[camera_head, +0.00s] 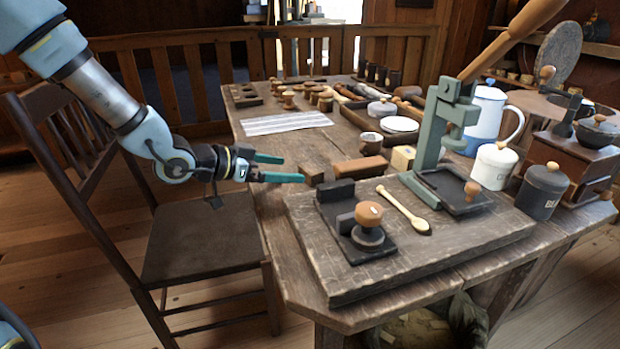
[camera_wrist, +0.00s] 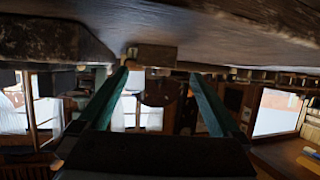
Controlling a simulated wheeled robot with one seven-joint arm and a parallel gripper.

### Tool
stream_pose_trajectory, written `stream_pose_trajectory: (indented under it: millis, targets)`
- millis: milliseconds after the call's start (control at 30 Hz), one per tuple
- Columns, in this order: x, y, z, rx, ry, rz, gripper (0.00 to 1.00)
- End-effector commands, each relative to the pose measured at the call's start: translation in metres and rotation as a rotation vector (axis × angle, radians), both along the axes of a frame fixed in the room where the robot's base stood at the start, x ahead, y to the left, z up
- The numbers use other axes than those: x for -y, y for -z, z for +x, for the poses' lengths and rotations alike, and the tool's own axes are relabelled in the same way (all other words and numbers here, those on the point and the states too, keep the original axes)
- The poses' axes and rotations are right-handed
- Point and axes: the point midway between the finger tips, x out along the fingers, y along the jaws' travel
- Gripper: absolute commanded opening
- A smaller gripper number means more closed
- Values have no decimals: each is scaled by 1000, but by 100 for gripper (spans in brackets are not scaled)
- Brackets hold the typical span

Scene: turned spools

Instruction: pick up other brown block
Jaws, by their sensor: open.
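A long brown block (camera_head: 358,169) lies on the wooden table, left of a pale cream block (camera_head: 403,157). A smaller brown block (camera_head: 311,174) sits nearer the table's left edge, just left of the long one. My gripper (camera_head: 284,168) has teal fingers, spread apart and empty, at the table's left edge. It points right, toward the smaller brown block, with a small gap. In the wrist view, my gripper (camera_wrist: 158,75) is open, and the picture appears upside down. A brown block (camera_wrist: 155,56) shows ahead, between and slightly above the fingertips.
A raised board (camera_head: 430,250) at the table's front holds a black device with a knob (camera_head: 368,214), a wooden spoon (camera_head: 404,210) and a green press (camera_head: 437,130). A striped cloth (camera_head: 287,123) lies behind the blocks. A chair (camera_head: 200,235) stands below my arm.

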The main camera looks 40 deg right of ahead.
Motion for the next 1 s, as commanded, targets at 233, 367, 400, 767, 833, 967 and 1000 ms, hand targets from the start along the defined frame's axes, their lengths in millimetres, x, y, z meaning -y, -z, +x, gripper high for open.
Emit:
stream_pose_trajectory:
  millis: [233, 367, 400, 767, 833, 967, 1000]
  targets:
    - [20, 8, -7, -2, 1, 0, 100]
    - [38, 15, -12, -1, 2, 1, 100]
    - [43, 17, -12, 0, 0, 2, 100]
    - [52, 21, -13, 1, -2, 3, 100]
    - [52, 20, -13, 1, -2, 3, 92]
    - [52, 20, -13, 1, -2, 3, 78]
    - [52, 20, -13, 1, -2, 2, 73]
